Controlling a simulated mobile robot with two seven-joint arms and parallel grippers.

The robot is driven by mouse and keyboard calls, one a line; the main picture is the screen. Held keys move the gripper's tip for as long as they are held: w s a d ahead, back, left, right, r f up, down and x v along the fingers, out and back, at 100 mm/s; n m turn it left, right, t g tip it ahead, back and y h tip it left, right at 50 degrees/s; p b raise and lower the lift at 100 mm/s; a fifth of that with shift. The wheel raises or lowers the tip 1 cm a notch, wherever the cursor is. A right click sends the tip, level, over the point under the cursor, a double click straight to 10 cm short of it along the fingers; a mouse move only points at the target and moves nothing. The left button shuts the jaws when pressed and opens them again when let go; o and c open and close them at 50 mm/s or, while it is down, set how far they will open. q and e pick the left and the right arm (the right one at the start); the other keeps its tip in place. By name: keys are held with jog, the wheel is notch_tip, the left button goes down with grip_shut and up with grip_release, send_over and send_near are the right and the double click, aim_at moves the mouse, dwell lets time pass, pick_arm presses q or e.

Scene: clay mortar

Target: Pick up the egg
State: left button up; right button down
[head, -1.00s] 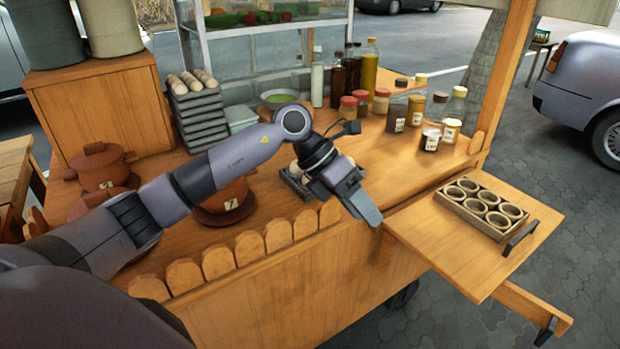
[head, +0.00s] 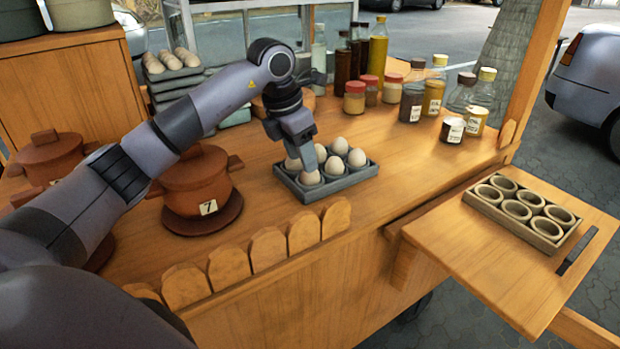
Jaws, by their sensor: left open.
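A grey egg tray (head: 345,184) with several pale eggs stands on the wooden counter near its front edge. My left gripper (head: 306,160) points down over the left side of this tray, close to the eggs there. It is open, and its fingers partly hide the eggs at the left. An egg (head: 309,176) at the tray's front left is right below the fingertips; I cannot tell whether they touch it. Other eggs, such as the one at the right (head: 357,158), sit uncovered in the tray. My right gripper is not in view.
A lidded clay pot (head: 196,182) stands left of the tray, under my left arm. Bottles and jars (head: 411,102) stand behind it. A stack of egg trays (head: 172,66) is at the back. A holder with empty round cups (head: 520,210) rests on the right side shelf.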

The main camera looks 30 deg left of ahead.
aim_at(310, 177)
pick_arm(q)
jog(key=x, duration=0.5)
jog(key=shift+w+r, duration=0.1)
jog(key=shift+w, duration=0.1)
jog(key=c, duration=0.3)
